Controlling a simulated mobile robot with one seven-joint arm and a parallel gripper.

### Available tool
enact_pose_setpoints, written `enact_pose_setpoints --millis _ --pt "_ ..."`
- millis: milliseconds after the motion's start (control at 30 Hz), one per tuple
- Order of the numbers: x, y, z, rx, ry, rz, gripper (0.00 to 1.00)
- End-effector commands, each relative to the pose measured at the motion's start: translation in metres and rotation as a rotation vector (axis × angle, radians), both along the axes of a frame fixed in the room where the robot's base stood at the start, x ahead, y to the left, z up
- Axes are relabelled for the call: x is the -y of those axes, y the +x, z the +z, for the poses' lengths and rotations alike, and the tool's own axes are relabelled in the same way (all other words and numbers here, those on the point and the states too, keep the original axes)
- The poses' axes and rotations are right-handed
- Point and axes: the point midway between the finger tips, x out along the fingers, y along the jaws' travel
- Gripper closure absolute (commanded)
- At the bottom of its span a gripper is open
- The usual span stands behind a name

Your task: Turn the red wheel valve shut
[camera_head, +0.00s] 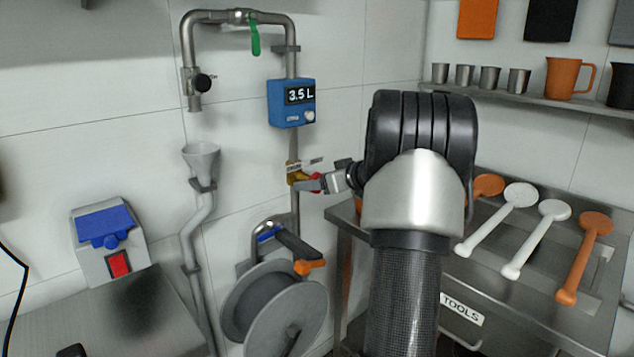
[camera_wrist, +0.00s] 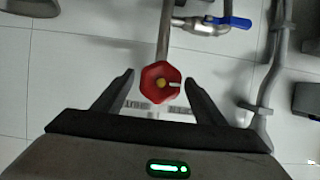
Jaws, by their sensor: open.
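My gripper (camera_wrist: 158,86) is open, with one dark finger on each side of the wheel and a visible gap to both. In the head view my gripper (camera_head: 318,183) is at the wall pipe.
A green lever (camera_head: 255,38) hangs from the top pipe. A hose reel (camera_head: 262,313) is below. A steel table (camera_head: 348,218) with several scoops stands right. A blue-handled valve (camera_wrist: 228,22) shows in the wrist view.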

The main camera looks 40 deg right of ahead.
Motion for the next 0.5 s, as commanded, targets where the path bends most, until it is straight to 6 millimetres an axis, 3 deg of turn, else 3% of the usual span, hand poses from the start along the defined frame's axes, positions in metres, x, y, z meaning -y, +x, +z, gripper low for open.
enact_pose_setpoints --millis 167,367,500 --pt "-0.0002 0.0 0.0002 0.0 0.0 0.0 0.37" --pt "-0.0002 -0.0003 0.0002 0.0 0.0 0.0 0.71" --pt "-0.0002 -0.0003 0.0 0.0 0.002 0.0 0.74"
